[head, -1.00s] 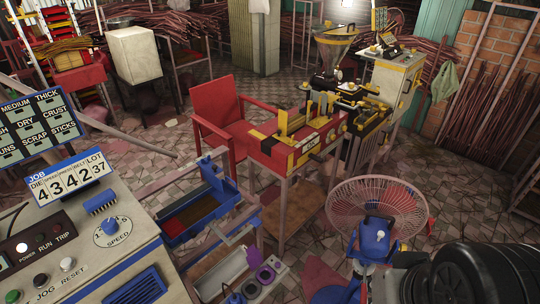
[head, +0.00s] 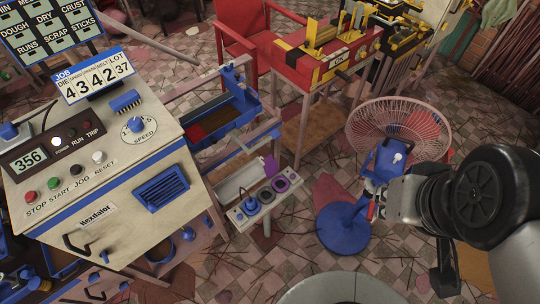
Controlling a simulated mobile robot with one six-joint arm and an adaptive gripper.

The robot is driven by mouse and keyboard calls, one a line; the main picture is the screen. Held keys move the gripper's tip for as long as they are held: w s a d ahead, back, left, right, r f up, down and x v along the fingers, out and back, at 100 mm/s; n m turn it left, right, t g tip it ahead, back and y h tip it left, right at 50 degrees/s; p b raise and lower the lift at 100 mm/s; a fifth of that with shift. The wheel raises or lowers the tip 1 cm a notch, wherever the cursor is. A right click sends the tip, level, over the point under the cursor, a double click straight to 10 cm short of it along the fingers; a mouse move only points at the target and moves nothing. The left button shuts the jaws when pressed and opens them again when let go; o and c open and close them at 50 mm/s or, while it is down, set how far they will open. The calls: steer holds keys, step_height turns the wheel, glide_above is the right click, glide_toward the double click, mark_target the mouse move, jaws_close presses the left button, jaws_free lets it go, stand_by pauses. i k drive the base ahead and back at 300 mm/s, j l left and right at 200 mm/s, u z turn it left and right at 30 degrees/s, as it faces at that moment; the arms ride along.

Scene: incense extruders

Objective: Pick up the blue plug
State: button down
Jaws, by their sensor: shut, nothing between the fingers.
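What looks like the blue plug (head: 250,205) stands upright at the left end of a small pale holder (head: 238,222), in the lower middle of the head view. My gripper (head: 446,284) appears as a dark shape hanging at the lower right, partly hidden by my arm. It is shut and empty, well to the right of the plug and apart from it.
A fan (head: 398,128) on a blue base (head: 343,229) stands between my arm and the holder. A control console (head: 95,180) stands at left. A blue tray (head: 213,125) lies behind the holder, and a red machine (head: 318,62) stands farther back. Tiled floor shows below the holder.

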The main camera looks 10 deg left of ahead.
mark_target(251, 204)
steer(key=u, duration=1.2)
steer(key=k+z, duration=0.1)
steer(key=z, duration=0.35)
steer(key=i+j, duration=0.1)
steer(key=j, duration=0.2)
steer(key=i+j+z, duration=0.15)
steer(key=j, duration=0.45)
steer(key=i+z, duration=0.05)
